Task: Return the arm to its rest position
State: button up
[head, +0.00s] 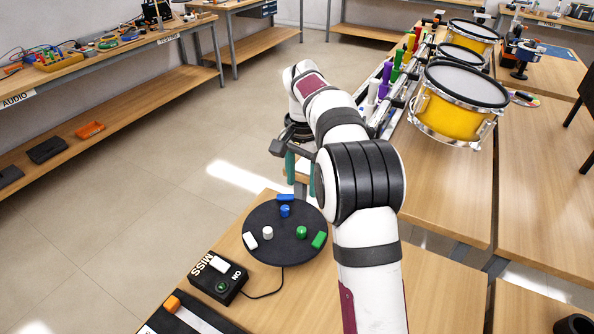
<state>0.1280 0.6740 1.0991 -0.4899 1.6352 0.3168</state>
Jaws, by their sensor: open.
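My white arm reaches from the bottom right up and over the table, and its wrist bends down at the far end. My gripper (301,182) points down with two teal fingers apart and nothing seen between them. In the picture it is just above the far edge of a round black pad (270,250). How high it hangs is hard to tell. On the pad stand a blue peg (285,211), a white peg (267,233) and a green peg (301,232). Near its rim are a blue block (285,197), a white block (250,240) and a green block (319,240).
A black box (219,277) marked "MISS" and "ON" lies left of the pad, with an orange block (172,304) nearby. Yellow drums (455,110) and a rack of coloured handles (398,65) stand right of my arm. Open floor (150,180) lies to the left.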

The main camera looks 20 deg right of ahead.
jog(key=s+a+r+n, duration=0.1)
jog(key=s+a+r, duration=0.1)
jog(key=s, duration=0.3)
jog(key=s+a+r+n, duration=0.1)
jog(key=s+a+r, duration=0.15)
jog(key=s, duration=0.25)
jog(key=s+a+f+n+y, duration=0.1)
jog(key=s+a+f, duration=0.1)
jog(key=s, duration=1.1)
jog(key=s+a+f+n, duration=0.2)
jog(key=s+a+f, duration=0.1)
jog(key=s, duration=1)
jog(key=shift+a+y, duration=0.15)
jog(key=shift+y, duration=0.25)
jog(key=shift+w, duration=0.1)
grip_shut()
